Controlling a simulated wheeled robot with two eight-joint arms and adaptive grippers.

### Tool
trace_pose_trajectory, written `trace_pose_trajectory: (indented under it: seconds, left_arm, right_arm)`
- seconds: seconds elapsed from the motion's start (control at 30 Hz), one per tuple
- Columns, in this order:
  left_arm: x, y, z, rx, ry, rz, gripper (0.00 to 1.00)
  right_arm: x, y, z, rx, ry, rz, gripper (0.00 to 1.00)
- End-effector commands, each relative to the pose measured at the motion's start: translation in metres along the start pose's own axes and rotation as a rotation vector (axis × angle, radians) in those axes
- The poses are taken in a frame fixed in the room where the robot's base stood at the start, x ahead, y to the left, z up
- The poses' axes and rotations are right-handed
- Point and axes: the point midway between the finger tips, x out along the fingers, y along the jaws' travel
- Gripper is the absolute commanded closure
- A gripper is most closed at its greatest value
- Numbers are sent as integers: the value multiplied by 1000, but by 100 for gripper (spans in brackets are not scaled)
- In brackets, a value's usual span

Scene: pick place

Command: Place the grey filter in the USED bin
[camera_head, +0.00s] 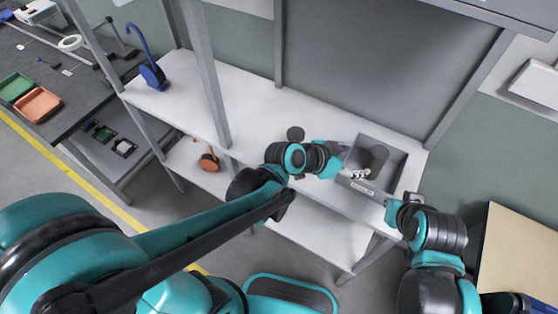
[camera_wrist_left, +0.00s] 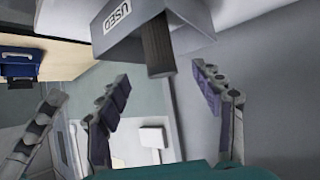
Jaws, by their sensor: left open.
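The grey USED bin (camera_head: 362,187) is an open box on the white shelf, left of my right arm in the head view. Its USED label shows in the left wrist view (camera_wrist_left: 118,14), upside down. In the left wrist view the filter (camera_wrist_left: 157,45) sticks out past the bin's rim. My left gripper (camera_head: 347,168) is open at the bin's left side, its fingers apart and empty. My right gripper (camera_head: 396,203) is near the bin's front right corner; its fingers are not clear.
The white shelf (camera_head: 260,110) has free room left of the bin. A blue stand-like object (camera_head: 150,70) is at its left end. An orange and black object (camera_head: 209,160) is on the lower shelf. Grey uprights (camera_head: 207,80) rise from the shelf. Trays (camera_head: 38,104) lie on the dark table at left.

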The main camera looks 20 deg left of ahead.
Motion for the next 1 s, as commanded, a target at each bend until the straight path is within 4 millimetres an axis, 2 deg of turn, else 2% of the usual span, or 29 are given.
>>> trace_pose_trajectory:
  seconds: [0.07, 0.17, 0.4, 0.5, 0.6, 0.73, 1.0]
  left_arm:
    - [-12, -8, 6, -31, -24, -28, 34]
    - [-43, -26, 23, -111, -84, -102, 34]
    - [-146, -69, 92, -398, -252, -387, 34]
    - [-180, -77, 117, -497, -292, -494, 34]
    - [-203, -81, 134, -563, -313, -570, 34]
    - [-216, -82, 144, -599, -325, -614, 34]
    - [-216, -83, 145, -603, -325, -617, 34]
  right_arm:
    - [0, 0, 0, 0, 0, 0, 100]
    - [0, 0, 0, 0, 0, 0, 100]
    - [0, 0, 0, 0, 0, 0, 100]
    - [0, 0, 0, 0, 0, 0, 100]
    - [0, 0, 0, 0, 0, 0, 100]
    - [0, 0, 0, 0, 0, 0, 100]
    - [0, 0, 0, 0, 0, 0, 100]
